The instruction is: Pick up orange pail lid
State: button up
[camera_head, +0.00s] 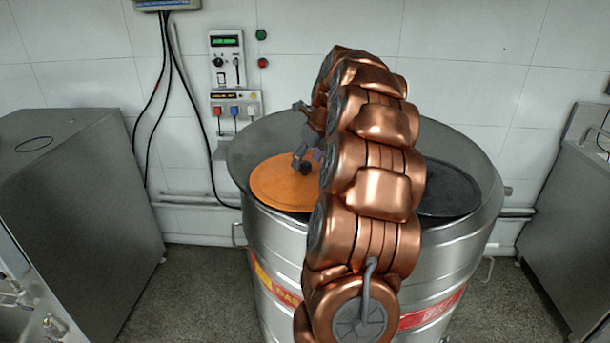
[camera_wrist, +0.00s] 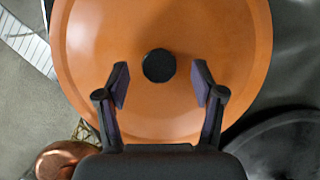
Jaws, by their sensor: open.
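The orange pail lid (camera_head: 275,187) is a round orange disc at the left of the large metal drum's top in the head view. In the wrist view the orange lid (camera_wrist: 185,35) fills most of the picture, with a black round knob (camera_wrist: 158,65) at its middle. My gripper (camera_wrist: 160,84) is open, its two fingers over the lid, one on each side of the knob and a little short of it in the picture. In the head view my gripper (camera_head: 304,164) is over the lid's right part. My copper arm hides the lid's right edge and the drum's middle.
The metal drum (camera_head: 456,245) has a raised rim around its top. A dark round lid (camera_head: 452,188) lies at the right, also in the wrist view (camera_wrist: 285,150). Steel cabinets stand left (camera_head: 75,200) and right (camera_head: 572,235). A wall control panel (camera_head: 227,62) with hanging cables is behind.

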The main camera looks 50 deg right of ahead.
jog(key=shift+x, duration=1.25)
grip_shut()
